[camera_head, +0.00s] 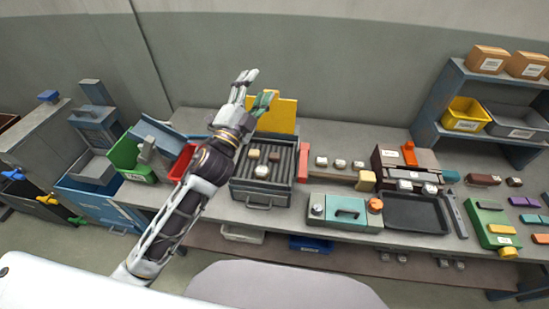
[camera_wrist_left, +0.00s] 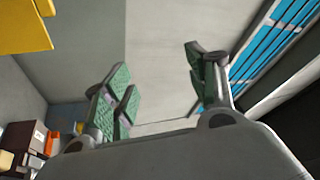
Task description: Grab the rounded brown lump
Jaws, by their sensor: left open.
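My left gripper (camera_head: 257,88) is raised above the back of the bench, in front of a yellow panel, with its fingers pointing up and away from the bench. In the left wrist view its green-padded fingers (camera_wrist_left: 162,90) are wide apart with nothing between them. Small lumps lie in a dark ribbed tray (camera_head: 234,187) below and right of the gripper: a brown one (camera_head: 274,156), a tan one (camera_head: 254,154) and a paler one (camera_head: 262,171). They are too small to tell which is most rounded. The gripper is clear of them. My right gripper is out of view.
A green bin (camera_head: 126,160) and a red bin (camera_head: 181,163) stand left of the tray. A red bar (camera_head: 303,162), a teal box (camera_head: 338,214) and a black tray (camera_head: 414,213) stand to the right. A blue shelf (camera_head: 428,127) holds bins and cartons.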

